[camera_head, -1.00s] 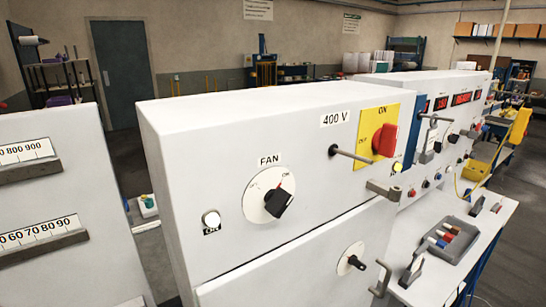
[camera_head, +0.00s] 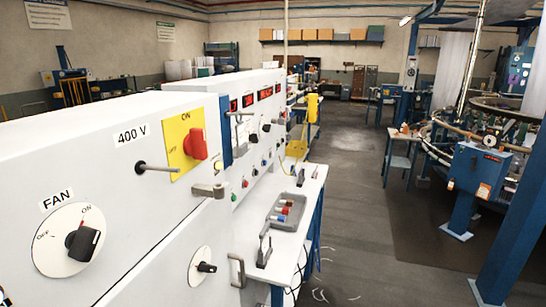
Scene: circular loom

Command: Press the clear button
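I cannot pick out a button marked clear; any labels beside the small buttons are too small to read. A white control cabinet (camera_head: 262,137) with red number displays (camera_head: 265,93) carries small coloured buttons, among them a red one (camera_head: 245,183). A blue box (camera_head: 478,172) with a small red mark stands on a post by the circular loom (camera_head: 470,130) at the right. My gripper is not in view.
A nearer white cabinet (camera_head: 100,180) with a fan knob (camera_head: 82,243) and red switch (camera_head: 196,144) fills the left. A white bench (camera_head: 250,220) holds a grey tray (camera_head: 272,221). A blue post (camera_head: 515,230) stands at right. Clear floor (camera_head: 365,210) lies between.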

